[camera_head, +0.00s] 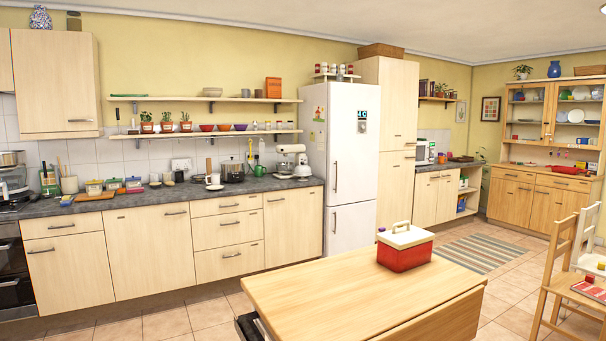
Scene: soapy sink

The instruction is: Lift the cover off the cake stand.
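I cannot make out a cake stand or its cover for certain in this view. A small pale, rounded object (303,168) stands on the back counter just right of the white stand mixer (286,158); it is too small to tell whether it is a covered stand. Neither of my grippers is in view.
A wooden table (340,297) fills the front, bearing a red box with a white handled lid (404,252). Beyond it is tiled floor (165,322) before the cabinets and white fridge (342,160). Wooden chairs (563,270) stand at the right.

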